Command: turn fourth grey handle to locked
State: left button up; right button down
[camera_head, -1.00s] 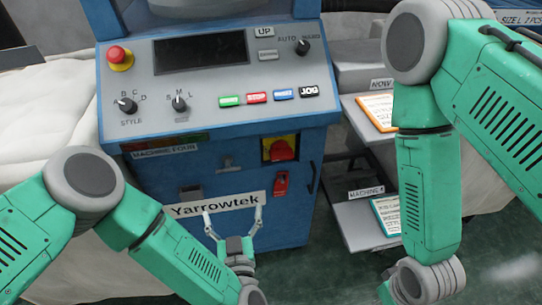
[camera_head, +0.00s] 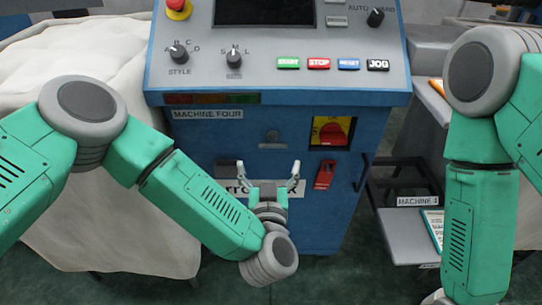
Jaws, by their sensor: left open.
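The small grey handle (camera_head: 270,137) is on the blue front of the machine labelled "MACHINE FOUR" (camera_head: 208,114), below the control panel. Its exact angle is too small to tell. My left gripper (camera_head: 268,176) is open and empty, its two fingers pointing up just below the handle and apart from each other. In the picture it covers part of the white name plate (camera_head: 292,190). My right arm comes down at the right edge, and its gripper is out of the frame.
A red rotary switch on a yellow plate (camera_head: 345,123) and a red padlock-like tag (camera_head: 324,175) are right of the handle. A dark door pull (camera_head: 361,172) is further right. Shelves (camera_head: 405,235) stand at the right, and pale cloth (camera_head: 80,200) hangs at the left.

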aim_at(274, 143)
pick_arm(q)
jog(key=w+b, duration=0.1)
jog(key=w, duration=0.1)
jog(key=w+d+b, duration=0.1)
jog(key=w, duration=0.2)
jog(key=w+d+b, duration=0.1)
jog(key=w, duration=0.1)
jog(key=shift+w+f+b, duration=0.1)
jog(key=shift+w+b, duration=0.1)
jog(key=shift+b, duration=0.1)
jog(key=shift+a, duration=0.9)
jog(key=shift+c, duration=1.1)
jog(key=c, duration=0.7)
jog(key=shift+d, duration=0.25)
jog(key=shift+c, duration=1.2)
jog(key=shift+o, duration=0.2)
jog(key=shift+d, duration=0.25)
